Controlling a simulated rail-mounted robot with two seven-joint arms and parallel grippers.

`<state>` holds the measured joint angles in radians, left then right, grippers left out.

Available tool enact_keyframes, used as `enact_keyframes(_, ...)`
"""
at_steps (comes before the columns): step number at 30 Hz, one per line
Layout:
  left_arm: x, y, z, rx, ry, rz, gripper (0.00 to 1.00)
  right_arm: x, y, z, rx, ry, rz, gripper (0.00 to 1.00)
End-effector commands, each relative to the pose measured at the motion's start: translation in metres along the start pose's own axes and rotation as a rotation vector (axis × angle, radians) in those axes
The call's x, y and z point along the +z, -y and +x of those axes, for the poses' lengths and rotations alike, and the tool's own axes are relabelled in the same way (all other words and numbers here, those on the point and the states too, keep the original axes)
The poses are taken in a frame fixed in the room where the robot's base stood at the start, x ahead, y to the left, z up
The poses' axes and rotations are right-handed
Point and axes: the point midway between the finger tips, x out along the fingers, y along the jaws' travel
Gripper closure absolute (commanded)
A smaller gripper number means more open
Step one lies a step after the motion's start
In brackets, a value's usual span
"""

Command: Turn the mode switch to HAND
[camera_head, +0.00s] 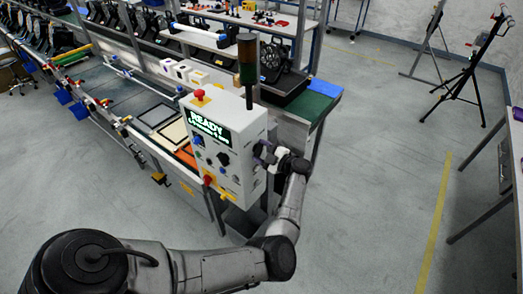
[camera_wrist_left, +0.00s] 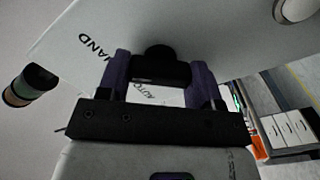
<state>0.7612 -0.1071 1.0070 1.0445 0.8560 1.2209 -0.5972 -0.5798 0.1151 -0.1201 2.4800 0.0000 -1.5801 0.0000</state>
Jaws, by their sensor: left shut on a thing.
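The control box (camera_head: 225,130) is a white cabinet with a lit READY display. My left gripper (camera_head: 262,152) is at its right side. In the left wrist view, my left gripper (camera_wrist_left: 160,82) is shut on the black knob of the mode switch (camera_wrist_left: 158,58), with one purple finger on each side. The HAND label (camera_wrist_left: 97,45) shows to the upper left of the knob, and the AUTO label (camera_wrist_left: 146,93) shows partly between the fingers below it. I cannot make out which label the knob points to. The switch is hidden in the head view. My right gripper is not in view.
A dark stack light (camera_head: 247,70) stands on top of the box. A red emergency button (camera_head: 199,95) sits on its top, and a black knob (camera_head: 223,158) is on its front. A workbench line with trays lies behind. A tripod (camera_head: 470,75) stands at right; the floor between is clear.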

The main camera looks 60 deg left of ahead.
Motion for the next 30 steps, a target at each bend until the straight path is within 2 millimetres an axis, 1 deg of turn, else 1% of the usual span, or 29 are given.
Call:
enact_keyframes(14, 0.0006, 0.0005, -0.0003, 0.001, 0.001, 0.013, 0.64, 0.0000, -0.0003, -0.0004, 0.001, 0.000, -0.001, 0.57)
enact_keyframes(15, 0.0006, 0.0005, -0.0003, 0.001, 0.001, 0.013, 0.37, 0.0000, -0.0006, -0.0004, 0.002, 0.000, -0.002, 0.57)
enact_keyframes(21, 0.0004, 0.0004, -0.0001, 0.000, 0.001, 0.012, 0.18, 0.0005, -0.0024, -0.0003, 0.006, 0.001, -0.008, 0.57)
enact_keyframes(22, 0.0003, 0.0004, -0.0001, 0.000, 0.001, 0.011, 0.15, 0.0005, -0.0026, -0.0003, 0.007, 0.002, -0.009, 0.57)
enact_keyframes(30, 0.0005, 0.0005, -0.0016, 0.000, 0.001, 0.010, 0.15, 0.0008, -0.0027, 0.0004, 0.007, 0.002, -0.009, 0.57)
